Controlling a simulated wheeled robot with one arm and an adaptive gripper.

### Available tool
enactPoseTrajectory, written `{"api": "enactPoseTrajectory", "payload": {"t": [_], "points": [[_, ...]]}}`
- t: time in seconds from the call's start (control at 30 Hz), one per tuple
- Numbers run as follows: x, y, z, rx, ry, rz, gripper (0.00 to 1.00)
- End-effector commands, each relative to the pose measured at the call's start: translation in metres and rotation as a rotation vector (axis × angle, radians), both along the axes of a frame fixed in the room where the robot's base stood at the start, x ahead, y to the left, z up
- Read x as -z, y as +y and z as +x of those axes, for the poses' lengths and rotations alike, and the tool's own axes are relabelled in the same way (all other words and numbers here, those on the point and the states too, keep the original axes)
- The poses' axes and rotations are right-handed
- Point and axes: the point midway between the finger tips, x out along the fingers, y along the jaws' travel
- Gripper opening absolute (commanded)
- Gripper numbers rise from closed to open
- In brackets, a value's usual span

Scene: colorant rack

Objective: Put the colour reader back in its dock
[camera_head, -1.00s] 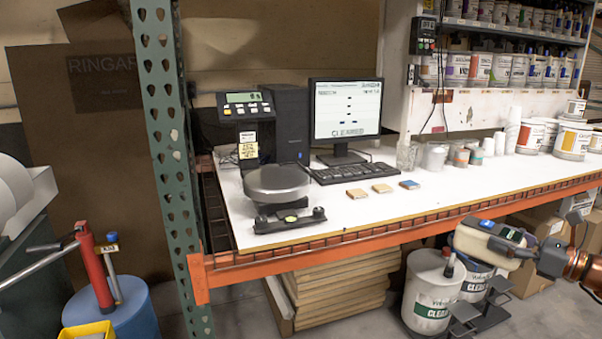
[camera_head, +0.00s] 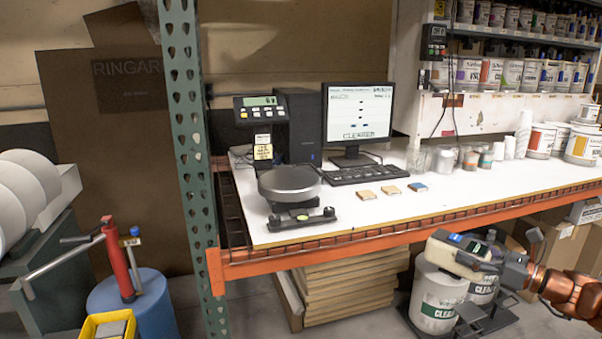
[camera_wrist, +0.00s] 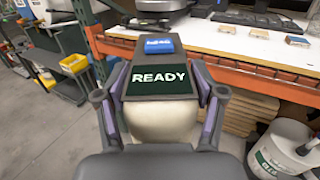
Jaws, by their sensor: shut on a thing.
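The colour reader is a cream handheld device with a dark screen and a blue button. In the wrist view, the reader (camera_wrist: 160,118) points away from me and its screen says READY. My gripper (camera_wrist: 160,88) is shut on its sides with both fingers. In the head view, the reader (camera_head: 455,258) is held by my gripper (camera_head: 490,254) at the lower right, in front of the bench edge and apart from the bench top.
The white bench top (camera_head: 400,215) has an orange front beam (camera_head: 330,255). A round scale pan (camera_head: 289,180) stands just behind the cradle. Three small colour chips (camera_head: 392,189), a keyboard (camera_head: 355,174) and a monitor (camera_head: 356,115) are further right. A white bucket (camera_head: 438,300) stands below the reader.

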Motion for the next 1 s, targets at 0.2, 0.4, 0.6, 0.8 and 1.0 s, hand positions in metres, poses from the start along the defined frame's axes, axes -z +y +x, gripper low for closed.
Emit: {"api": "enactPoseTrajectory", "payload": {"t": [0.2,0.4,0.6,0.8,1.0], "points": [[0.023,0.076,0.036,-0.082,-0.003,0.013,0.0],[0.057,0.167,0.057,-0.165,0.006,0.01,0.0],[0.082,0.231,0.058,-0.222,0.018,0.0,0.0],[0.094,0.256,0.056,-0.244,0.026,-0.011,0.0],[0.096,0.258,0.056,-0.245,0.027,-0.012,0.0]]}}
